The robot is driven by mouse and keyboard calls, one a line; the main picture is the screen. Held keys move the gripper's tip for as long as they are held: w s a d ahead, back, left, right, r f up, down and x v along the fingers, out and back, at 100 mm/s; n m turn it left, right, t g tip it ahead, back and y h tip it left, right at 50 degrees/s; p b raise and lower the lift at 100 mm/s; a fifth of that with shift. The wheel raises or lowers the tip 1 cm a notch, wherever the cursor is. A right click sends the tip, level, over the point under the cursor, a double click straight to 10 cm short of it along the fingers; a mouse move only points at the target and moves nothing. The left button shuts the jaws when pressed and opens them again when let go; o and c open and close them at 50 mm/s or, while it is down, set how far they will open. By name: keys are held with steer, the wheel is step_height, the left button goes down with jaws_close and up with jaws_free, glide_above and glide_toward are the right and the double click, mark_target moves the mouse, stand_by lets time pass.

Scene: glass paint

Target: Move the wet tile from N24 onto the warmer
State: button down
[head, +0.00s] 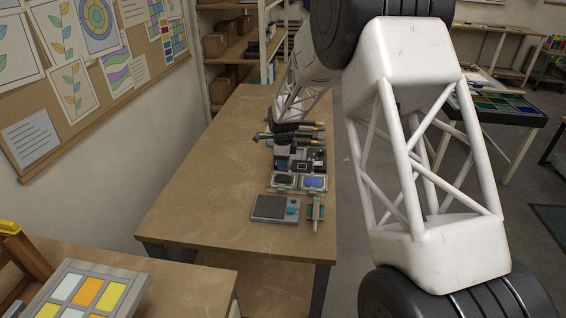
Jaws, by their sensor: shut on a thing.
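My gripper (283,163) is small and dark at the end of my white arm, low over the far part of the wooden bench. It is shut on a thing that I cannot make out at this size. Just in front of it lie a dark framed pad (282,182) and a blue tile-like piece (313,183) in a frame. A flat grey device with a dark top (270,207) and a teal knob stands nearer; it may be the warmer. No N24 label is readable, so I cannot tell which piece is the wet tile.
Dark boxes and bottles (314,142) crowd the bench beside my gripper. The bench's left half (200,180) is clear. A coloured panel (88,292) is on the near table.

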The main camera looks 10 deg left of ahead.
stand_by(0.3)
steer(key=s+a, duration=0.4)
steer(key=s, duration=0.3)
steer(key=s+a+r, duration=0.1)
steer(key=s+a, duration=0.4)
steer(key=s, duration=0.3)
steer(key=shift+s, duration=0.3)
steer(key=shift+a+r, duration=0.1)
steer(key=shift+f, duration=2.35)
steer(key=shift+f, duration=0.65)
stand_by(0.9)
steer(key=c, duration=0.8)
jaws_free()
steer(key=shift+r, duration=0.1)
step_height(320, 180, up, 8)
